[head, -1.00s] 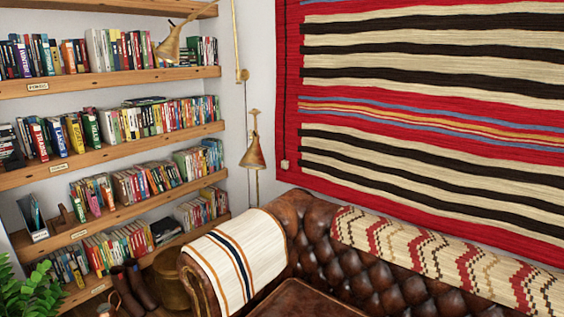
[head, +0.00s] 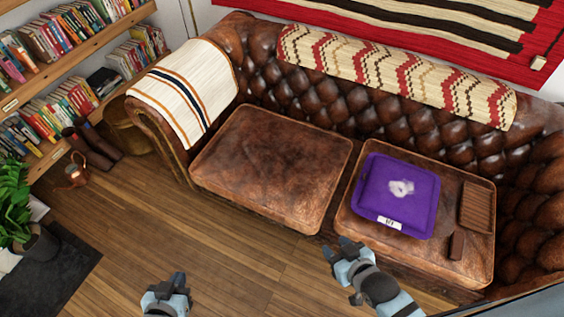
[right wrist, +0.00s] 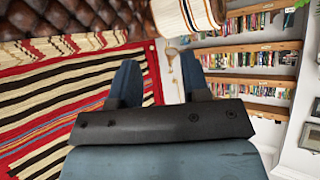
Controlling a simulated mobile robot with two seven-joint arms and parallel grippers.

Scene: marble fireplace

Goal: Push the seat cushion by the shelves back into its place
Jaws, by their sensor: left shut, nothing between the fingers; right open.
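The brown leather seat cushion (head: 270,165) by the shelves lies on the left part of the leather sofa. It sits a little forward of the right seat cushion (head: 345,212), with a dark strip between the two. My left gripper (head: 172,284) is shut and empty, low over the floor in front of the sofa, apart from the cushion. My right gripper (head: 344,262) is open and empty in front of the sofa, near the right cushion's front left corner. Its two spread fingers also show in the right wrist view (right wrist: 160,85), with nothing between them.
The striped throw (head: 188,90) covers the left armrest. Boots (head: 92,147), a copper pot (head: 75,173) and a plant (head: 15,205) stand left. The wooden floor before the left cushion is clear.

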